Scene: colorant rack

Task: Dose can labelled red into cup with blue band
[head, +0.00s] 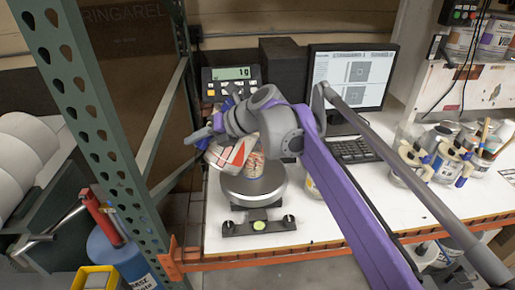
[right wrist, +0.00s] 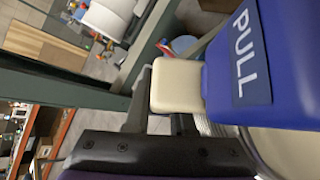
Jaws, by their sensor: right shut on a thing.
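My right gripper (head: 212,132) is over the scale in the head view, shut on a can (head: 230,153) with a red and white label. The can is tilted, and the gripper hides part of it. In the right wrist view a blue handle (right wrist: 258,60) marked PULL shows close up beside a pale finger pad (right wrist: 176,86). A cup (head: 254,165) stands on the round scale plate (head: 253,188), right beside the tilted can. The cup is partly hidden, and I cannot tell its band colour. My left gripper is not in view.
A lit scale display (head: 231,74) stands behind the plate. A monitor (head: 350,75) and keyboard (head: 355,150) are at the back. Several handled cans (head: 445,160) stand at right. Another container (head: 312,188) is partly behind my arm. A green rack post (head: 95,110) rises close at left.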

